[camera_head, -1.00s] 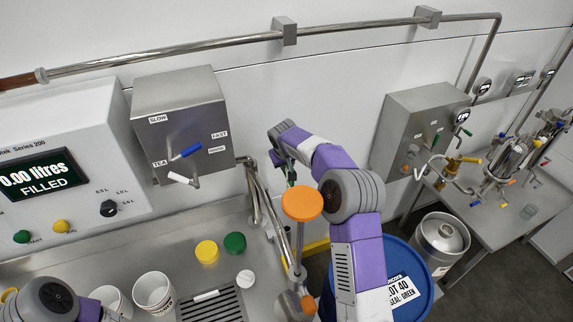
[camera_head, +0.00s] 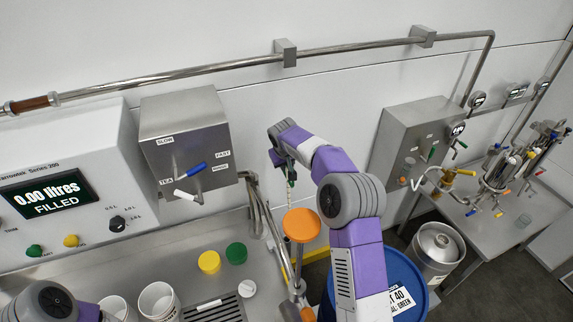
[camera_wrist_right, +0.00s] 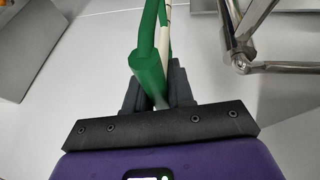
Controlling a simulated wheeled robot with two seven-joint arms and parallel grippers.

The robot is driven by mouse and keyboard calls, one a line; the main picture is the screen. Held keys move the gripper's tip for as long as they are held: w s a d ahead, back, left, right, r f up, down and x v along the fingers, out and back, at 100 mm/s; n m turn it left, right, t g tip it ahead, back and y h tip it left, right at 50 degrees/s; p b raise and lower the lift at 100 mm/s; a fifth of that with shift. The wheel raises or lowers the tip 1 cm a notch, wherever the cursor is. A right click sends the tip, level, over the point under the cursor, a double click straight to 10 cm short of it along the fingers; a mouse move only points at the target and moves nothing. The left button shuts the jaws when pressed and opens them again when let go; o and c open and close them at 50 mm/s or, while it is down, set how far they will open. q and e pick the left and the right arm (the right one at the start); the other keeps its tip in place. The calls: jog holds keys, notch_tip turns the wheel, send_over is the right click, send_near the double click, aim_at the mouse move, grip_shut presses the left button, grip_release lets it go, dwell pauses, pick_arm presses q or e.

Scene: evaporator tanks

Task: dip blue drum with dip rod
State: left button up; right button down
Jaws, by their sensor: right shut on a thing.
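The blue drum (camera_head: 408,268) stands on the floor at the lower right of the head view. My right forearm covers part of it, and its label reads 40 and GREEN. My right gripper (camera_head: 288,165) is small in the head view, beyond the drum and above the orange disc. In the right wrist view its dark fingers (camera_wrist_right: 158,88) are shut on the green handle of the dip rod (camera_wrist_right: 148,62). A pale marked length of the rod shows beside the handle, and it hangs below the gripper in the head view (camera_head: 290,196). My left gripper is out of view.
An orange disc (camera_head: 301,225) on a metal stand is close below the rod. Steel pipes (camera_head: 258,205) are left of it. Yellow (camera_head: 209,262) and green (camera_head: 236,253) caps lie on the bench. A steel keg (camera_head: 437,250) stands right of the drum.

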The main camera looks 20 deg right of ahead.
jog(key=shift+r+p, duration=1.6)
jog(key=shift+r, duration=0.65)
jog(key=shift+f, duration=0.15)
